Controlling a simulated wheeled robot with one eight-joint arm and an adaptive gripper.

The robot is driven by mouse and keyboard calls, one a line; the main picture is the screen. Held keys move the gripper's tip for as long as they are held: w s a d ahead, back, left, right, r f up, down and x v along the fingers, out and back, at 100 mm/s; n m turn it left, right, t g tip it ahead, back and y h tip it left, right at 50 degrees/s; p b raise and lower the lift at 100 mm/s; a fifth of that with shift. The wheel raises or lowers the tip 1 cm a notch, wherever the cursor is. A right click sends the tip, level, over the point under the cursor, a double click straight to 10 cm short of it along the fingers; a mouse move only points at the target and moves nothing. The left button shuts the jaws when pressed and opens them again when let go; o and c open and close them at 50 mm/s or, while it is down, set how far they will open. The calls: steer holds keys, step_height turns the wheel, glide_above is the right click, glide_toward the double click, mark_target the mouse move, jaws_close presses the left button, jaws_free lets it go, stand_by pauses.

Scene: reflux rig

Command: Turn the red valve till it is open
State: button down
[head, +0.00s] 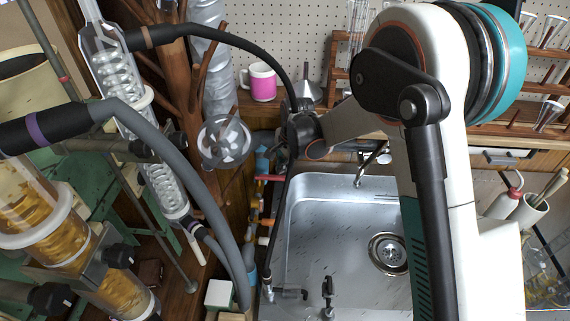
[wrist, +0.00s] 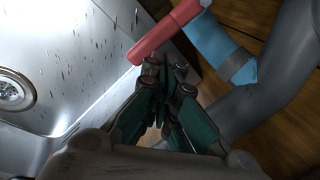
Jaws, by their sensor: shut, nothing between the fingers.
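The red valve handle (wrist: 168,30) shows in the wrist view as a rounded red bar, slanting from upper right to lower left beside the sink. My gripper (wrist: 164,68) has dark green fingers, shut and empty. Its tips are close to the lower end of the red handle; I cannot tell whether they touch. In the head view a small red piece (head: 270,178), likely the same handle, shows at the sink's left edge. My arm's wrist is above it, and the fingers cannot be made out clearly there. The valve body is mostly hidden.
A steel sink (head: 340,220) with a drain (head: 388,253) lies right of the valve. A light blue fitting (wrist: 220,48) and a thick grey hose (wrist: 285,60) run close by the handle. Glass columns (head: 130,95) and hoses crowd the left. A pink mug (head: 262,82) stands behind.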

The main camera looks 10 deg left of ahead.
steer(key=shift+s+d+f+b, duration=0.1)
steer(key=shift+s+f+b, duration=0.25)
steer(key=shift+f, duration=0.25)
steer(key=shift+s+d+f+b, duration=0.1)
steer(key=shift+s+f+b, duration=0.15)
steer(key=shift+f, duration=0.3)
steer(key=shift+a+f, duration=0.1)
steer(key=shift+f, duration=0.2)
steer(key=shift+s+a, duration=1.95)
steer(key=shift+s, duration=2.2)
steer(key=shift+w+d+r+p, duration=0.15)
steer(key=shift+r+p, duration=0.25)
steer(key=shift+r, duration=0.4)
steer(key=shift+w+d+r+p, duration=0.15)
steer(key=shift+r+p, duration=0.25)
steer(key=shift+r, duration=0.45)
steer(key=shift+w+d+r+p, duration=0.1)
steer(key=shift+d+r+p, duration=0.25)
steer(key=shift+r, duration=0.45)
steer(key=shift+a, duration=0.1)
